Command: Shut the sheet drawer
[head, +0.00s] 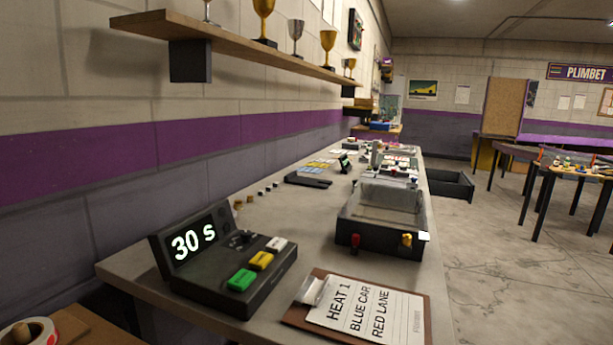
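A dark open drawer (452,184) sticks out to the right from the long counter (262,232), about midway along its length. Its tall dark front faces the aisle, and its inside looks dark; I cannot tell whether it holds anything. It is the only pulled-out drawer I see, and no label on it is readable. My gripper does not show in the head view.
On the counter stand a timer box (227,260) reading 30 s, a clipboard (362,312) and a dark box with a clear cover (383,217). A shelf with trophies (240,46) hangs above. Concrete floor (490,255) is clear on the right, before a cluttered table (575,172).

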